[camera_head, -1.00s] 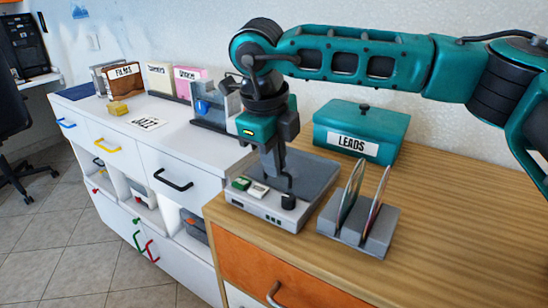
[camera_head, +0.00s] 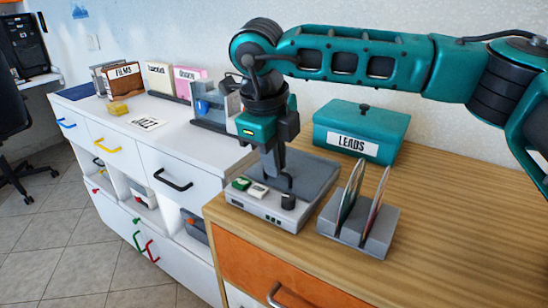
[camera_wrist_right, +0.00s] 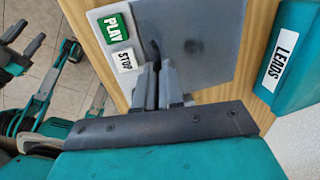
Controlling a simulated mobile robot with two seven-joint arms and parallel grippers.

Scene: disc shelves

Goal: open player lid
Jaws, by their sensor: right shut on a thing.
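The player (camera_head: 264,209) is a light grey box on the wooden top, with a green PLAY button (camera_head: 241,183), a white STOP button (camera_head: 258,190) and a black knob (camera_head: 288,201) at its front. Its flat grey lid (camera_head: 316,171) lies down over the rear part, and the lid also shows in the right wrist view (camera_wrist_right: 205,45). My right gripper (camera_head: 280,186) points down at the lid's front edge and is shut on it. Its fingers hide the gripped part. My left gripper (camera_wrist_right: 25,38) shows at the left of the wrist view, open and empty.
A teal LEADS box (camera_head: 361,131) stands behind the player. A grey rack (camera_head: 345,237) with upright discs stands close to its right. A white cabinet (camera_head: 180,140) with disc holders is at the left. The wooden top (camera_head: 460,230) is clear at the right.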

